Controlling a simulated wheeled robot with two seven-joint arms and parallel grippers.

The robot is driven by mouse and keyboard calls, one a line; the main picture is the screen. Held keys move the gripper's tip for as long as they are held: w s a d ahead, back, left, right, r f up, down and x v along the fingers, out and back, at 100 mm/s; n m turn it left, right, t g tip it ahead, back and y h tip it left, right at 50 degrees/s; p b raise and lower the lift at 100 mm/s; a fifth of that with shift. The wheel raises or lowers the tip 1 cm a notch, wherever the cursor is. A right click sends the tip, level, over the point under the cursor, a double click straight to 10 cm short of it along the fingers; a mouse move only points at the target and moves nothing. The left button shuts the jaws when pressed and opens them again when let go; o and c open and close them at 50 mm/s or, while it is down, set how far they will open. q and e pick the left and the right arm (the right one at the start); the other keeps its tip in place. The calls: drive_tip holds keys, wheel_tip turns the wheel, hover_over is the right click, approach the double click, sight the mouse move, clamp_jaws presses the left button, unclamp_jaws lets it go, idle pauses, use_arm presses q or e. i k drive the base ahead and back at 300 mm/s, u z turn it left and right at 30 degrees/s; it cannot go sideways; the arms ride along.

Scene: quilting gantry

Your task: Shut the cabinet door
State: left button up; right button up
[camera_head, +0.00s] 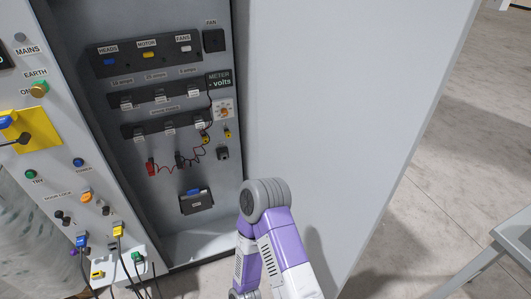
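The cabinet (90,115) stands open at the left, with its inside in plain view. The cabinet door (335,100) is a large flat light-grey panel, swung wide open and reaching from the cabinet's right side toward me. A purple and white link of one of my arms, with a grey joint, is in front of the lower part of the door and hides some of it. I cannot tell whether it touches the door. Neither gripper shows in this view. No handle or latch shows on the visible face of the door.
A control panel (60,170) with knobs and plugged cables is at the left. A grey table (510,240) stands at lower right.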

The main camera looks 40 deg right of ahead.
sight(348, 91)
drive_tip(key=u, duration=1.7)
drive_tip(key=k, duration=2.05)
drive_tip(key=z, duration=1.8)
drive_tip(key=i, duration=0.5)
